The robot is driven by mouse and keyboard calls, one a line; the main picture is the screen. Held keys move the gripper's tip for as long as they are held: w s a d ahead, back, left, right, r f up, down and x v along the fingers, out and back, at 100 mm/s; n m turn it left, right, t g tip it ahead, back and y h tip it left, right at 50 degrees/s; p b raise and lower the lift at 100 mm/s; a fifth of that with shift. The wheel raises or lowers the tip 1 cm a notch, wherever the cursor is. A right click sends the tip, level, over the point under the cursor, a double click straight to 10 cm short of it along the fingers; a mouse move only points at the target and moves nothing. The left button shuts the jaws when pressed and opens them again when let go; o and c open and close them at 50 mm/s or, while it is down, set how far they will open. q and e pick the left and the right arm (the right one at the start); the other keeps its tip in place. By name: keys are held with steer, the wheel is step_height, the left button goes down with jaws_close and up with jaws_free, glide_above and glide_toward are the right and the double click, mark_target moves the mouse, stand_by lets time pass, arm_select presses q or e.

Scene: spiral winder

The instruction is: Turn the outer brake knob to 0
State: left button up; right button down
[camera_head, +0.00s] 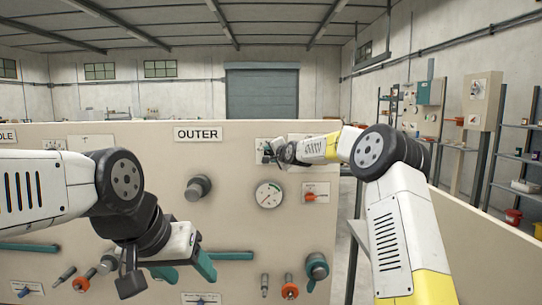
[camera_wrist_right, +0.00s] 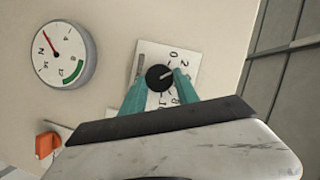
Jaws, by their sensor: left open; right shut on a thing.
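The brake knob (camera_wrist_right: 160,77) is a round black knob on a white dial plate (camera_wrist_right: 149,58) in the right wrist view. The 0 is at the plate's upper edge, and 2, 8 and 10 also show. A pale mark on the knob points right, away from the 0. My right gripper (camera_wrist_right: 160,88) is shut on the knob, one teal finger on each side. In the head view my right gripper (camera_head: 269,152) is at the panel, right of the OUTER sign (camera_head: 198,134), and mostly hides the knob. My left gripper (camera_head: 186,270) is open and empty before the lower panel.
A round gauge (camera_head: 269,195) and an orange switch (camera_head: 311,197) sit below my right gripper. A large grey knob (camera_head: 198,187) is left of the gauge. A teal knob (camera_head: 316,267) and small levers line the panel's lower part. Shelves stand far right.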

steer(key=n, duration=0.1)
steer(key=n+h, duration=0.1)
steer(key=shift+a+r+n+g, duration=0.15)
steer(key=shift+a+n+g, duration=0.1)
steer(key=shift+n+g, duration=0.15)
steer(key=shift+n+g+h, duration=0.3)
steer(key=shift+n+h, duration=0.6)
steer(key=shift+n, duration=0.2)
steer(key=c, duration=0.9)
jaws_free()
steer(key=v, duration=0.7)
steer(key=shift+s, duration=0.35)
